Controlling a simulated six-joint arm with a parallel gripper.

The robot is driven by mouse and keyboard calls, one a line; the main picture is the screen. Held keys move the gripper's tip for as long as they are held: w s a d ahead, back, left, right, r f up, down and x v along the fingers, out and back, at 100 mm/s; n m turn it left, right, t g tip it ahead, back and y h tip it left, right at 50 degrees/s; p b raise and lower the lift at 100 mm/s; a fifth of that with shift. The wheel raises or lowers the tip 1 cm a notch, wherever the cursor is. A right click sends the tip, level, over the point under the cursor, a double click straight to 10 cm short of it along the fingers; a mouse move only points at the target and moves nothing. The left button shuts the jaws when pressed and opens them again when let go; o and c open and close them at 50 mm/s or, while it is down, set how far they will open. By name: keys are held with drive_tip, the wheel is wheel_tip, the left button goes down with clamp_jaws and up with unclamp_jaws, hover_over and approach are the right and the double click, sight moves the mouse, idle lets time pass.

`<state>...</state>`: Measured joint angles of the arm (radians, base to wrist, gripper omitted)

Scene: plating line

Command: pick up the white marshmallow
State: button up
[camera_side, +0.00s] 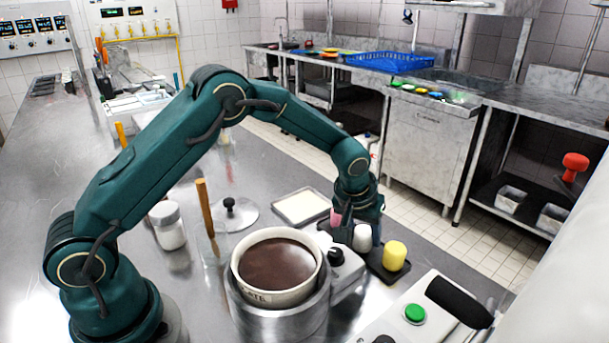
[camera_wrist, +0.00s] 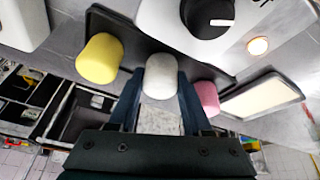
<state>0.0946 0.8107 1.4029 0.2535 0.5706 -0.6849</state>
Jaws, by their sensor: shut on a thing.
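The white marshmallow (camera_wrist: 160,77) is a small upright cylinder between my gripper's fingers in the wrist view. It also shows in the side view (camera_side: 362,237), partly hidden by my gripper. My gripper (camera_wrist: 158,97) is shut on it, one finger on each side; in the side view my gripper (camera_side: 361,222) points down at the dark tray. The marshmallow is at or just above the tray; I cannot tell whether it touches. A yellow marshmallow (camera_side: 395,255) and a pink marshmallow (camera_side: 336,217) stand on either side of it.
The dark tray (camera_side: 376,264) lies beside a pot of chocolate (camera_side: 277,264) on a warmer with a black knob (camera_side: 337,256). A pale shallow tray (camera_side: 301,207), a lid (camera_side: 230,213) and a jar (camera_side: 168,226) stand nearby. A green-button panel (camera_side: 414,314) is in front.

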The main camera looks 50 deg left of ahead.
sight(365, 230)
drive_tip(key=shift+w+r, duration=0.1)
drive_tip(key=shift+r, duration=0.45)
wheel_tip(365, 230, up, 3)
drive_tip(key=shift+f, duration=0.2)
drive_tip(key=s+a+r, duration=0.5)
drive_tip(key=a+r, duration=0.2)
drive_tip(key=a, duration=0.4)
drive_tip(key=s+d+r+n, duration=0.1)
drive_tip(key=s+d+r, duration=0.3)
drive_tip(key=s+d, duration=0.9)
drive_tip(key=shift+s+a+f, duration=0.3)
drive_tip(key=shift+s+f, duration=0.05)
drive_tip(key=shift+f, duration=1)
drive_tip(key=shift+s+a+f, duration=0.3)
drive_tip(key=shift+a+f, duration=0.05)
drive_tip(key=shift+f, duration=0.95)
drive_tip(key=shift+s+a+f, duration=0.3)
drive_tip(key=shift+s+f, duration=0.05)
drive_tip(key=shift+f, duration=1)
drive_tip(key=shift+r, duration=0.1)
drive_tip(key=shift+r, duration=2.15)
